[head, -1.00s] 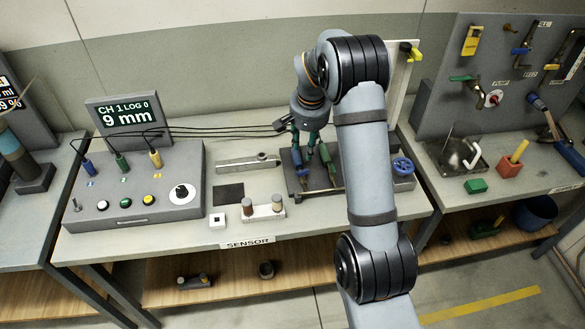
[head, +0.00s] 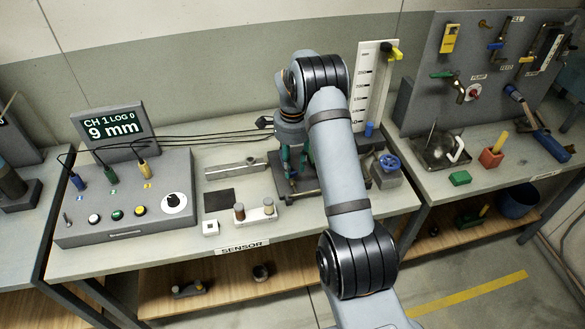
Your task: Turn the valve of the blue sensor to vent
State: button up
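My gripper (head: 293,175) points down over a dark stand plate (head: 280,196) at the middle of the sensor bench. Teal upright parts and brassy bits show around its tips. I cannot tell fingers from sensors there, nor whether it holds anything. I see no clear blue sensor body or its valve at the stand; my arm hides the stand's right part. A small blue piece (head: 369,129) shows right of my arm, before a white scale board (head: 371,90). A blue handwheel (head: 389,162) sits on a grey block further right.
A small holder (head: 254,214) and a white square block (head: 210,228) stand in front. A pump panel is at right.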

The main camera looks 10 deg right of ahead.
aim_at(292, 175)
jog(key=shift+f+p, duration=0.3)
jog(key=shift+f, duration=1.15)
jog(key=shift+c, duration=0.8)
grip_shut()
